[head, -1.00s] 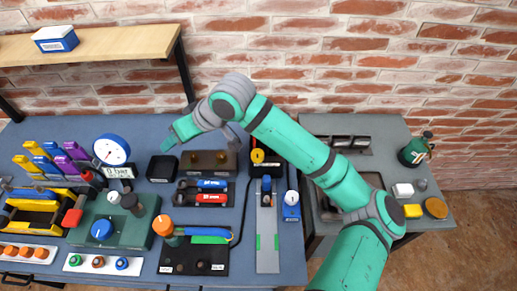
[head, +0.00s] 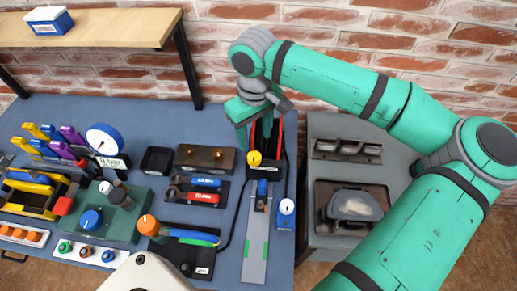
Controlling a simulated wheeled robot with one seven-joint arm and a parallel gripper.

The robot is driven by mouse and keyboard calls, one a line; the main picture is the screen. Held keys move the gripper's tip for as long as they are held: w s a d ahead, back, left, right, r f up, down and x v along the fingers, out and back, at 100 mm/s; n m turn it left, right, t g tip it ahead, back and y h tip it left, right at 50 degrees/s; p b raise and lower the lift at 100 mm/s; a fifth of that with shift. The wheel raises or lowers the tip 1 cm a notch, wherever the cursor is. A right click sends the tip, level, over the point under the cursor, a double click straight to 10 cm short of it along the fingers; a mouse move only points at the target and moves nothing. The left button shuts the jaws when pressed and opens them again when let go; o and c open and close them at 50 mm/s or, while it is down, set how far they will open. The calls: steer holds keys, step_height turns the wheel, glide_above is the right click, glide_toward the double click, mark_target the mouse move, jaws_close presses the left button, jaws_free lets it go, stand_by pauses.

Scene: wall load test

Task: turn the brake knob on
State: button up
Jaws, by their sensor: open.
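No label that I can read names the brake knob. A yellow round knob (head: 254,158) sits at the front of a black device with red sides (head: 277,140) at the back right of the blue bench. My gripper (head: 240,136) is open and points down just above and behind the yellow knob, partly in front of the black device. I cannot tell whether it touches anything. Other knobs are a blue one (head: 91,219) on a green housing and a small white one (head: 286,206) on a blue box.
A grey rail (head: 257,240) with green strips runs forward from the black device. A grey side table (head: 325,125) with trays is at right.

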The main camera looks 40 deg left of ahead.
mark_target(254, 156)
steer(key=f, duration=0.7)
steer(key=shift+s, duration=0.3)
steer(key=shift+w+f, duration=0.1)
steer(key=shift+f, duration=0.55)
steer(key=shift+c, duration=0.2)
steer(key=c, duration=1)
